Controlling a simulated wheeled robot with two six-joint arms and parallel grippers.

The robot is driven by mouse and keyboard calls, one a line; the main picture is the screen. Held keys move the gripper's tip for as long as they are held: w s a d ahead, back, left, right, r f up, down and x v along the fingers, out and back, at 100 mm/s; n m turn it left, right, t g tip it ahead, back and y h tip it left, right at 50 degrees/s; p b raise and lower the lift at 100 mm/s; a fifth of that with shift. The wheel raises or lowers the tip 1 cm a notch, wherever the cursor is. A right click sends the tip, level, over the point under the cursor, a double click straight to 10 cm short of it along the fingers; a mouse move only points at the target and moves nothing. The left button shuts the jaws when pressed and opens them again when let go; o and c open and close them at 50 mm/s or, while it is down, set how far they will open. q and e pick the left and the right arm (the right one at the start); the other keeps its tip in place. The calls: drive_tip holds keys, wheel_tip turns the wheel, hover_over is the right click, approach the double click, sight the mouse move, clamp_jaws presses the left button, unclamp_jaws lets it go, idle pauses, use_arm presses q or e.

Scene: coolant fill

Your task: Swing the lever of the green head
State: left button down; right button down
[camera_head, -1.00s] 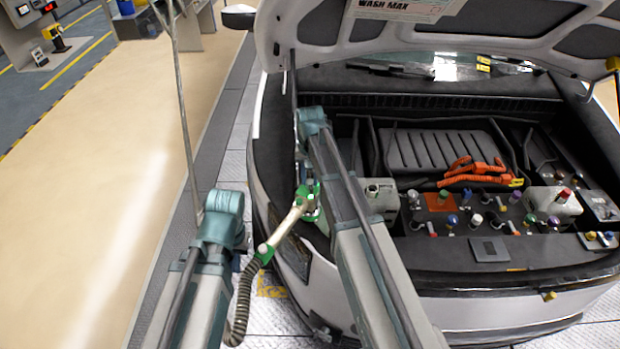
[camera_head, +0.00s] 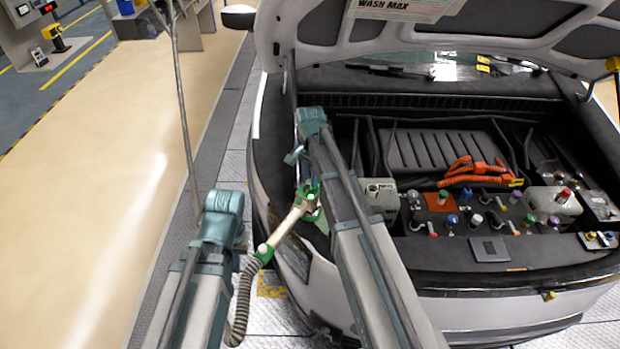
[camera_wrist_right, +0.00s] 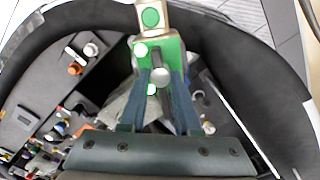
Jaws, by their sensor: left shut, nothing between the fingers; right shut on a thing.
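The green head (camera_head: 309,193) is on the end of a pale wand (camera_head: 288,221) at the car's left front corner, partly hidden by my right arm. In the right wrist view the green head (camera_wrist_right: 172,52) is just beyond my fingers, with a pale square end piece (camera_wrist_right: 151,18). My right gripper (camera_wrist_right: 164,78) is shut on the grey lever (camera_wrist_right: 158,78) at the green head. My left arm stands at the lower left of the head view; its gripper fingers are hidden.
A ribbed hose (camera_head: 242,298) hangs from the wand beside my left arm. The open engine bay has several coloured caps, an orange cable (camera_head: 470,173) and a white reservoir (camera_head: 553,203). The pale floor (camera_head: 100,190) at the left is clear.

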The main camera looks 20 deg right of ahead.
idle(0.5)
drive_tip(key=c, duration=0.6)
unclamp_jaws()
wheel_tip(320, 180, up, 14)
drive_tip(key=p, duration=1.3)
drive_tip(key=shift+f+p, duration=0.1)
drive_tip(key=shift+p, duration=0.3)
